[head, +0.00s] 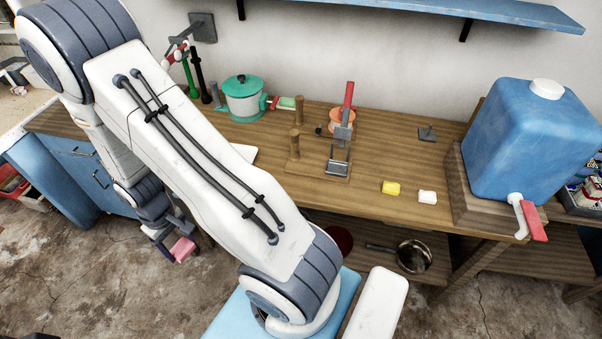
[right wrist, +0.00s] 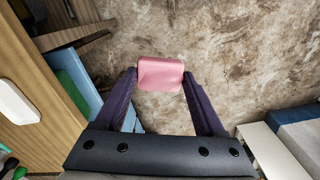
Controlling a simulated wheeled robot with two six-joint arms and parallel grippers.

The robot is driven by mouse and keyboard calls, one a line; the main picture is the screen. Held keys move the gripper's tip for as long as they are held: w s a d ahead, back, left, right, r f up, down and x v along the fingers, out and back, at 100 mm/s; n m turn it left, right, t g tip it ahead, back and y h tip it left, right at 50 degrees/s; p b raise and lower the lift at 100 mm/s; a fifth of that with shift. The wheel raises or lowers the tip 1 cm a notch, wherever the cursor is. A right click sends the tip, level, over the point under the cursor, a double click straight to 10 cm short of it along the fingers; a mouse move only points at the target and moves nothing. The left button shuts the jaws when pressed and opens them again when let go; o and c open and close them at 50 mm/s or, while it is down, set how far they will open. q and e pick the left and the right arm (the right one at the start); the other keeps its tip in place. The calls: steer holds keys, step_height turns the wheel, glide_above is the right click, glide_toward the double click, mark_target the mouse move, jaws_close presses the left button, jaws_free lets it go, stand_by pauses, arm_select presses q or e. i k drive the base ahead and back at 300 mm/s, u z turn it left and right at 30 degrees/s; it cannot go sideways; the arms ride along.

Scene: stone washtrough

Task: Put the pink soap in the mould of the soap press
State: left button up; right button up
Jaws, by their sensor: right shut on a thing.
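The pink soap (head: 184,250) is a small block held at the tips of my right gripper (head: 174,245), off the bench's left front and over the floor. In the right wrist view the soap (right wrist: 160,74) sits between the two fingertips of the right gripper (right wrist: 159,84), with stone floor below. The soap press (head: 343,133) stands on the wooden bench, with a red handle raised and a grey metal mould (head: 338,167) at its front. The mould looks empty, and the soap is well apart from it. My left gripper is not in view.
A yellow soap (head: 391,188) and a white soap (head: 427,197) lie right of the press. A blue water tank (head: 530,135) with a red tap stands at the bench's right end. A green-lidded pot (head: 243,100) stands behind. My arm covers the bench's left part.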

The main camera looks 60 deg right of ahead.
mark_target(337, 168)
steer(key=k, duration=0.3)
steer(key=z, duration=1.8)
steer(key=i, duration=1)
steer(key=z, duration=0.05)
